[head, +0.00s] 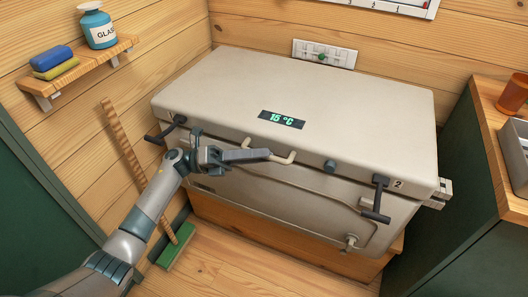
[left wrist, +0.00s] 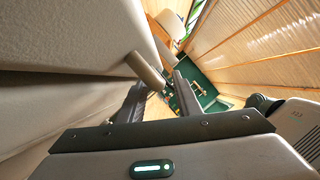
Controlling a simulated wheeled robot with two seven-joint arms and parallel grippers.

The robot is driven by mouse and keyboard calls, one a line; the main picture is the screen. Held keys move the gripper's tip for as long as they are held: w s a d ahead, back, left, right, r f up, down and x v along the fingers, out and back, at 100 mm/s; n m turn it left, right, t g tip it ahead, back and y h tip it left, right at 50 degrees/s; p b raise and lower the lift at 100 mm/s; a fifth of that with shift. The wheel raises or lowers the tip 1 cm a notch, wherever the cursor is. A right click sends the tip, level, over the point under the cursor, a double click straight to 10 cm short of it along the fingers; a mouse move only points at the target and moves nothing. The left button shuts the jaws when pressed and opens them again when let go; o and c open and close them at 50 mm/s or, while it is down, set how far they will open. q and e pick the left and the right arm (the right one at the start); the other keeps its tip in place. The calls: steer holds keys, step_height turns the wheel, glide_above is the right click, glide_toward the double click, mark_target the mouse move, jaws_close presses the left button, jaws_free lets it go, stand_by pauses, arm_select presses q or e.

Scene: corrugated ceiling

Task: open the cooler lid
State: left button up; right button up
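The beige cooler (head: 300,95) stands against the wall with its lid down. A green display on top reads 15 °C. A black latch lever (head: 163,134) marked 1 sits at the lid's left front, angled outward. Another black latch lever (head: 378,200) marked 2 hangs at the right front. A pale lid handle (head: 284,159) juts from the front edge. My left gripper (head: 262,154) is at this handle. In the left wrist view, its fingers (left wrist: 160,95) stand apart, with the handle's bar (left wrist: 147,71) near their tips; contact is unclear. My right gripper is out of view.
A shelf (head: 75,72) with a bottle (head: 98,28) and sponges (head: 52,61) is on the left wall. A broom (head: 135,160) leans below it. A wooden counter (head: 500,150) with a grey bin (head: 515,150) and an orange cup (head: 513,93) stands at right.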

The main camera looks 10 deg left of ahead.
arm_select(q)
steer(key=shift+d+r, duration=0.15)
steer(key=shift+d, duration=0.5)
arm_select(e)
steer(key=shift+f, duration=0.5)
arm_select(q)
jaws_close()
steer(key=shift+r, duration=0.15)
